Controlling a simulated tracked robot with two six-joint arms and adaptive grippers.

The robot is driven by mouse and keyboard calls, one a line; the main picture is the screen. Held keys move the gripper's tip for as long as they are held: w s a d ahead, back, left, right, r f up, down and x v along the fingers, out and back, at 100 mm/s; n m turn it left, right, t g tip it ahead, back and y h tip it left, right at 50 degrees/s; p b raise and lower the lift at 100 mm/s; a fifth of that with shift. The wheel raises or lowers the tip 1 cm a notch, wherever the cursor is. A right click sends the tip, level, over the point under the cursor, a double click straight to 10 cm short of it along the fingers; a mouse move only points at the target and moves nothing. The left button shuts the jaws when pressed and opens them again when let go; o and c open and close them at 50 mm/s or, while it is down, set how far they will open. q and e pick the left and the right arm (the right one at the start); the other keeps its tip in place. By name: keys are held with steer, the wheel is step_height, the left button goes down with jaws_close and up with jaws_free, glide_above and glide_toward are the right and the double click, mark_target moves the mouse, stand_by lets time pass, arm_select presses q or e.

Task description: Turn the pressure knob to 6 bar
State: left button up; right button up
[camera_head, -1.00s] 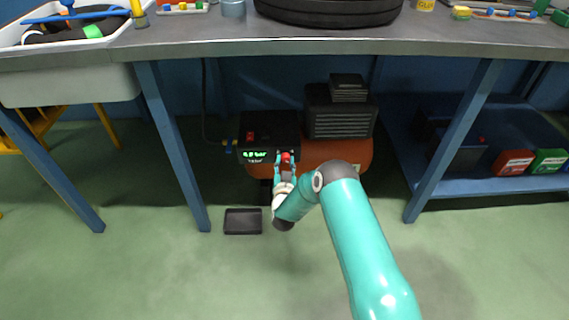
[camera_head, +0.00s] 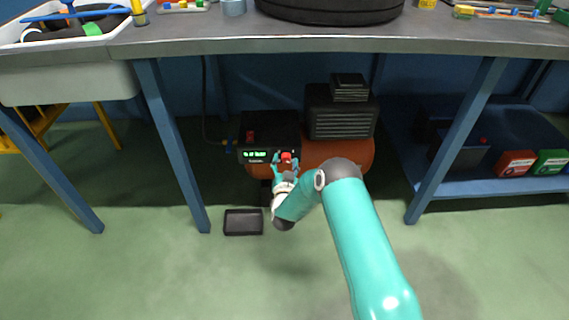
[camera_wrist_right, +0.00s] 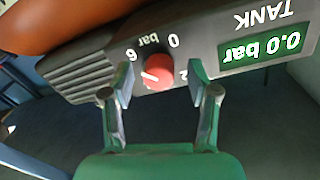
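The red pressure knob (camera_wrist_right: 158,70) sits on the black front panel of the compressor (camera_head: 270,132), under the bench. In the right wrist view the marks 6, bar, 0 and 2 show around it, upside down. A white pointer line on the knob points to the left in that view. The green display (camera_wrist_right: 262,50) reads 0.0 bar, with TANK beside it. My right gripper (camera_wrist_right: 160,82) is open, with one finger on each side of the knob and visible gaps between. In the head view my right gripper (camera_head: 285,165) is at the knob. My left gripper is not in view.
The bench top (camera_head: 300,46) runs above the compressor, with blue legs (camera_head: 172,145) on both sides. A black tray (camera_head: 243,222) lies on the floor in front. A blue shelf (camera_head: 480,187) with boxes stands at right. Open floor lies in front.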

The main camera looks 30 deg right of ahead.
steer(key=v, duration=1.2)
steer(key=shift+a, duration=0.1)
